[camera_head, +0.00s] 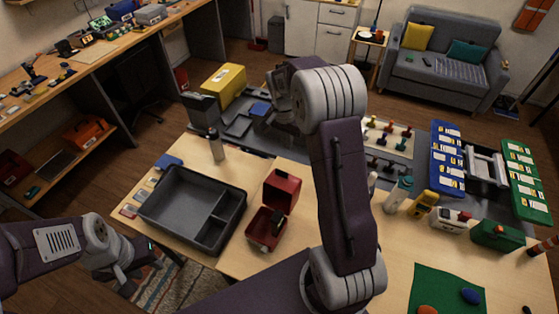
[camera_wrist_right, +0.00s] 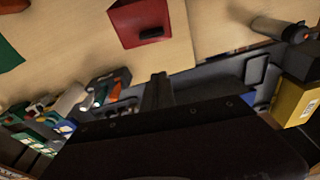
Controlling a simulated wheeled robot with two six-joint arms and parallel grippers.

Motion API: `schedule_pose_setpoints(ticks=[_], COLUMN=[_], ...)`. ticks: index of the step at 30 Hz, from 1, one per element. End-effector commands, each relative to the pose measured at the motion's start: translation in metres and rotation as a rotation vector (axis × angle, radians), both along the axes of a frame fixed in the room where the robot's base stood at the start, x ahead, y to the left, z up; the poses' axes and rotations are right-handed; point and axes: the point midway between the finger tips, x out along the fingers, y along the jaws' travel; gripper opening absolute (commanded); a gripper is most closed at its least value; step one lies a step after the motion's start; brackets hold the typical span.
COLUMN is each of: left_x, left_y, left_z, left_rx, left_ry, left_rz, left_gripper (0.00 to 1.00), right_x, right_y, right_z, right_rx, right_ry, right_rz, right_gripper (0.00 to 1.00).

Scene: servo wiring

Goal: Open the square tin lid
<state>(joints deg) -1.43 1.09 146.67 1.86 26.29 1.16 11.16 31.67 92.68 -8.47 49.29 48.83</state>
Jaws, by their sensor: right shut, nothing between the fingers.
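A red square tin (camera_head: 262,232) stands on the wooden table, just right of a dark tray. Its red lid (camera_head: 282,188) appears raised at the back of the tin, above the dark interior. In the right wrist view, a red part of the tin (camera_wrist_right: 140,20) with a dark fitting shows at the top. My right gripper (camera_wrist_right: 159,88) is shut and empty, apart from the tin; in the head view its arm reaches past the tin toward the back, and its fingertips are hard to make out. My left gripper (camera_head: 135,272) hangs off the table's left edge, away from the tin; its jaws are unclear.
The divided dark tray (camera_head: 180,218) lies left of the tin. A grey bottle (camera_head: 216,146) stands behind it. Bottles, a yellow device (camera_head: 422,205) and a green box (camera_head: 497,236) stand to the right. A green mat (camera_head: 445,290) lies at the front right.

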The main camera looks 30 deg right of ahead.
Motion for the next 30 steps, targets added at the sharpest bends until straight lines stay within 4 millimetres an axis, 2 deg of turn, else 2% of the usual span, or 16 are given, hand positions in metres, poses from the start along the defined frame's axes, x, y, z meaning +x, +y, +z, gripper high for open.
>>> schedule_pose_setpoints(ticks=[5, 12, 15, 17, 21, 30], left_x=[0.0, 0.0, 0.0, 0.0, 0.0, 0.0], left_y=[0.0, 0.0, 0.0, 0.0, 0.0, 0.0], left_z=[0.009, 0.024, 0.032, 0.04, 0.047, 0.048], left_rx=[0.0, 0.0, 0.0, 0.0, 0.0, 0.0], left_ry=[0.0, 0.0, 0.0, 0.0, 0.0, 0.0], left_rz=[0.0, 0.0, 0.0, 0.0, 0.0, 0.0], left_gripper=[0.36, 0.36, 0.36, 0.36, 0.36, 0.36], right_x=[0.001, 0.006, 0.007, 0.0, -0.009, -0.014], right_y=[-0.003, -0.01, -0.01, 0.001, 0.014, 0.021], right_z=[-0.027, -0.078, -0.094, -0.087, -0.087, -0.088], right_rx=[0.001, 0.001, 0.002, 0.0, 0.0, 0.0], right_ry=[0.006, 0.006, 0.003, 0.001, 0.0, -0.002], right_rz=[0.001, 0.001, 0.003, 0.006, 0.005, 0.002], right_gripper=[0.0, 0.0, 0.0, 0.0, 0.0, 0.0])
